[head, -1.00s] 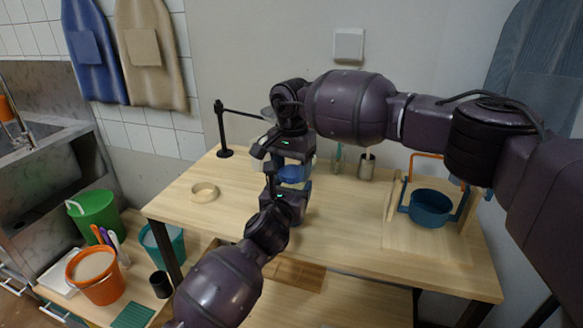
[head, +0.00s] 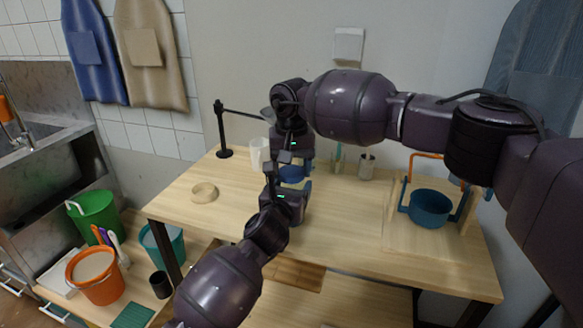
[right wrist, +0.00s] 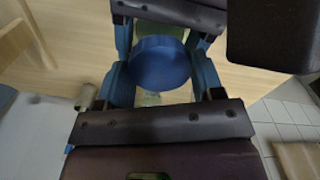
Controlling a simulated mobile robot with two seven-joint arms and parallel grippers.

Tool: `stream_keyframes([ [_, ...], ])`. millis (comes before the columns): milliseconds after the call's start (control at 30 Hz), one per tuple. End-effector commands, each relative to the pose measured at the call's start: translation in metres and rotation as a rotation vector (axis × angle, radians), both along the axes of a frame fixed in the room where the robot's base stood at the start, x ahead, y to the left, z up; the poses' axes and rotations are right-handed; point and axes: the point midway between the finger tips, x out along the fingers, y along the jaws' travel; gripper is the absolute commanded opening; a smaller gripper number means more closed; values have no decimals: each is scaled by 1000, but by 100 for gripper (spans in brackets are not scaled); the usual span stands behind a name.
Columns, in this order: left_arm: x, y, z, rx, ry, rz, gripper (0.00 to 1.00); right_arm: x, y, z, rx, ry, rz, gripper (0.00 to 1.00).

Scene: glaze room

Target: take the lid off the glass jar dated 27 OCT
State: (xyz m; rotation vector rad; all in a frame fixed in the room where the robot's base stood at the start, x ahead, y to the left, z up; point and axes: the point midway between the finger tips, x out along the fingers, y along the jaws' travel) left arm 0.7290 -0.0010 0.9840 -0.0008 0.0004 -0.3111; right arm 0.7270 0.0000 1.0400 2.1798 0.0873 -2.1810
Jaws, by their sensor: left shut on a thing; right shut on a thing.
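A jar with a round blue lid (head: 292,173) stands on the wooden table, mostly hidden behind my grippers. The lid also shows in the right wrist view (right wrist: 160,62), between the blue fingers of my right gripper (right wrist: 162,78), which is shut on it. In the head view my right gripper (head: 293,163) reaches down over the lid from above. My left gripper (head: 288,184) comes in low from the front and is shut on the jar below the lid. Small pale patches of the glass jar (right wrist: 151,99) show beneath the lid. No date can be read.
A black stand (head: 222,135) and a white cup (head: 259,153) are behind to the left. A wooden ring (head: 204,192) lies left. A metal cup (head: 366,167) stands behind to the right. A blue pot (head: 430,207) is at right. The table front is clear.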

Motion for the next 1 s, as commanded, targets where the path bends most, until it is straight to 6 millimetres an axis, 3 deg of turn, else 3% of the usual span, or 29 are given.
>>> stream_keyframes([
  [1000, 0, 0, 0, -1, 1, 0, 4, 0, 0, 22, 0, 0, -1, 33],
])
